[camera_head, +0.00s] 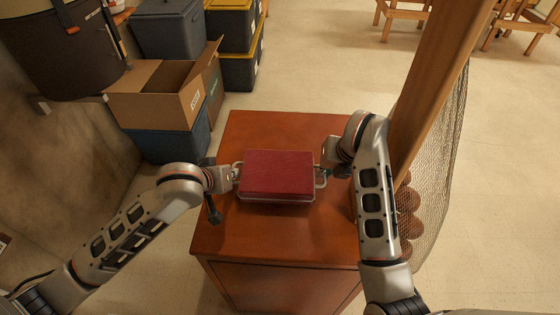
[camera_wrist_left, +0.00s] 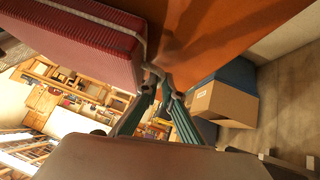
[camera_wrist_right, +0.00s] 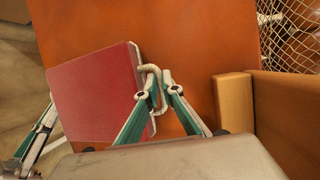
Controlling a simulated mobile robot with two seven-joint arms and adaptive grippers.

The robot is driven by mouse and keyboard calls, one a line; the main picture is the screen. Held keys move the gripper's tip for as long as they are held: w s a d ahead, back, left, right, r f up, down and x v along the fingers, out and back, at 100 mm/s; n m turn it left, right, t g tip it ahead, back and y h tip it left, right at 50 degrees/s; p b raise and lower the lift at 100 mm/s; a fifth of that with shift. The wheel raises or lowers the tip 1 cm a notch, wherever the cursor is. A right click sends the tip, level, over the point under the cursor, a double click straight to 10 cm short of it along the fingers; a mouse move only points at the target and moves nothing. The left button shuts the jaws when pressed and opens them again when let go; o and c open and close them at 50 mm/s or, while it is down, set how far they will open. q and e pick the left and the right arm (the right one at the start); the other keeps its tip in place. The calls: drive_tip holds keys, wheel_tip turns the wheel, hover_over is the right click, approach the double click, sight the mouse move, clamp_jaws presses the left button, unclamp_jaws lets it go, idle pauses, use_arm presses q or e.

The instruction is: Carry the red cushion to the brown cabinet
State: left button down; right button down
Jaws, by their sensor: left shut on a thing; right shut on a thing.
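The red cushion (camera_head: 277,174) lies level over the top of the brown cabinet (camera_head: 285,240), with a pale rim and a loop handle at each end. It also shows in the left wrist view (camera_wrist_left: 75,40) and the right wrist view (camera_wrist_right: 92,95). My left gripper (camera_head: 234,174) is shut on its left handle. My right gripper (camera_head: 322,174) is shut on its right handle. The cushion hides part of the cabinet top. I cannot tell whether its underside touches the cabinet.
An open cardboard box (camera_head: 155,108) sits on a blue bin (camera_head: 175,143) left of the cabinet, near grey and yellow-edged bins (camera_head: 238,70). A wooden post (camera_head: 437,85) and a net of brown balls (camera_head: 410,200) stand close on the right. Open floor lies behind.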

use_arm(q)
drive_tip(key=shift+a+f, duration=0.15)
drive_tip(key=shift+f, duration=0.45)
use_arm(e)
drive_tip(key=shift+d+f, duration=0.1)
drive_tip(key=shift+f, duration=0.45)
use_arm(q)
drive_tip(key=c, duration=2.2)
unclamp_jaws()
drive_tip(key=shift+r, duration=0.15)
use_arm(e)
drive_tip(key=c, duration=2.2)
unclamp_jaws()
drive_tip(key=shift+r, duration=0.1)
use_arm(q)
drive_tip(key=o, duration=0.8)
drive_tip(key=shift+c, duration=0.2)
drive_tip(key=shift+s+d, duration=0.1)
drive_tip(key=shift+d, duration=0.15)
use_arm(e)
drive_tip(key=shift+s+a, duration=0.1)
drive_tip(key=shift+a, duration=0.15)
use_arm(q)
drive_tip(key=shift+r, duration=0.1)
drive_tip(key=v, duration=0.8)
drive_tip(key=shift+a, duration=0.25)
use_arm(e)
drive_tip(key=shift+d, duration=0.1)
